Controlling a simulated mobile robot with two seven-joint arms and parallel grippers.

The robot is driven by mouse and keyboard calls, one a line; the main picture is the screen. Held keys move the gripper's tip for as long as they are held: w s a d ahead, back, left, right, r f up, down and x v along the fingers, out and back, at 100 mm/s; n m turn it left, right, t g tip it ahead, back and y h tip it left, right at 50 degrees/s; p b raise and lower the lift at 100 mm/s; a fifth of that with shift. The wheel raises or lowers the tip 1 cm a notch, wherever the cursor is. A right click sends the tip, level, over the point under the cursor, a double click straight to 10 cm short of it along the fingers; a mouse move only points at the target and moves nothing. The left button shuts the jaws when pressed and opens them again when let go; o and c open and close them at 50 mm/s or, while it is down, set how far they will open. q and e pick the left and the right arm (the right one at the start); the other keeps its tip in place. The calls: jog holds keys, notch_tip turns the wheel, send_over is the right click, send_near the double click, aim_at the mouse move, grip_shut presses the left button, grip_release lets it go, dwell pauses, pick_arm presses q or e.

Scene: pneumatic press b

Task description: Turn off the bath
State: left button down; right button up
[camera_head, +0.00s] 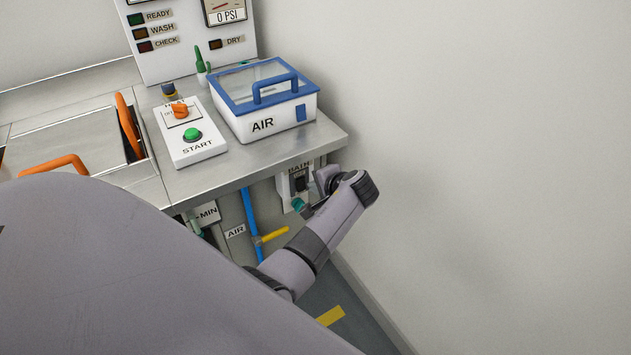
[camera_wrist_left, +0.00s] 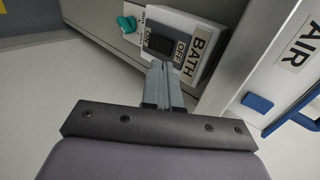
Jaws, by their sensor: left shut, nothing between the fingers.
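The bath switch box (camera_head: 286,186) is mounted on the front of the bench, below the AIR box, and is partly hidden by my left arm. In the left wrist view the white plate marked BATH (camera_wrist_left: 198,42) has a dark rocker switch (camera_wrist_left: 160,42) with an OFF label beside it. My left gripper (camera_wrist_left: 157,66) is shut and empty, its fingertips right at the dark rocker. I cannot tell whether they touch it. In the head view my left gripper (camera_head: 310,207) is by the switch, mostly hidden by its wrist. My right gripper is not in view.
A teal knob (camera_wrist_left: 127,23) sits beside the switch. Above stand a white and blue AIR box (camera_head: 262,127) and a START panel (camera_head: 193,150). A blue pipe with a yellow handle (camera_head: 272,235) runs down the bench front. A bare wall (camera_head: 480,150) closes the right side.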

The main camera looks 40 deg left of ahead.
pick_arm(q)
jog(key=a+r+p+v, duration=0.1)
jog(key=p+v, duration=0.5)
jog(key=v, duration=0.1)
jog(key=shift+r, duration=0.4)
jog(key=shift+d, duration=0.25)
